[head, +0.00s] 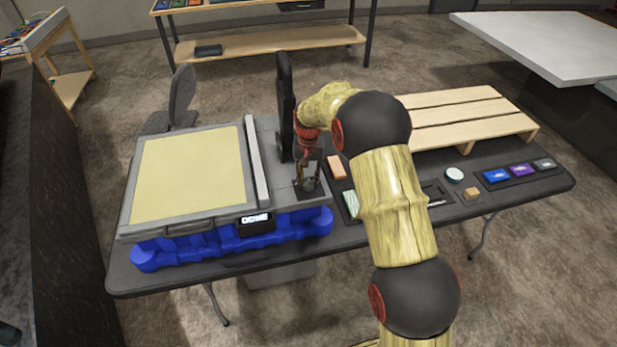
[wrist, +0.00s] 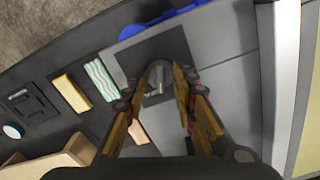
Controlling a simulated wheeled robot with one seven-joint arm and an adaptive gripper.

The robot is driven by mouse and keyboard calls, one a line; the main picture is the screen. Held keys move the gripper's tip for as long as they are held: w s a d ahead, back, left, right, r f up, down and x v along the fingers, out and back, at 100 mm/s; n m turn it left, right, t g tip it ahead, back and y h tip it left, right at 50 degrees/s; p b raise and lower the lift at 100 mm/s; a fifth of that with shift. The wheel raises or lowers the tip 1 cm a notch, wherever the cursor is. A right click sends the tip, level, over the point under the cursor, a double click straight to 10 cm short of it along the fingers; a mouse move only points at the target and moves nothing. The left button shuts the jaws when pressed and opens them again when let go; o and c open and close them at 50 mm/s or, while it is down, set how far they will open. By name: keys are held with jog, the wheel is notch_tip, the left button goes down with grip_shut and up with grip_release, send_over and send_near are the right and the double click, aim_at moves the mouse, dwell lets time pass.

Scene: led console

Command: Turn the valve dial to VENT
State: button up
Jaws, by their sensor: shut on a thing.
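The valve dial (wrist: 158,78) is a round grey knob with a raised bar, on a dark square plate (wrist: 150,48) on the grey console top. In the wrist view my gripper (wrist: 160,72) has one finger on each side of the dial and is shut on it. The bar runs roughly up and down in that picture. No VENT mark is readable. In the head view my gripper (head: 309,178) points down at the right part of the console (head: 258,150), and the dial there is mostly hidden by the fingers.
The console has a pale yellow panel (head: 190,172), a small display (head: 255,219) and a blue base (head: 240,237). An upright black paddle (head: 285,95) stands close to my gripper. A wooden pallet (head: 465,118) and small items lie to the right on the dark table.

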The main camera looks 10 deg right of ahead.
aim_at(308, 182)
jog(key=n+p, duration=0.2)
jog(key=n, duration=0.4)
jog(key=shift+r, duration=0.1)
jog(key=n+p, duration=0.1)
jog(key=n, duration=0.5)
jog(key=shift+n, duration=0.4)
jog(key=o, duration=1.2)
notch_tip(308, 182, up, 12)
jog(key=shift+f, duration=0.1)
dwell(0.6)
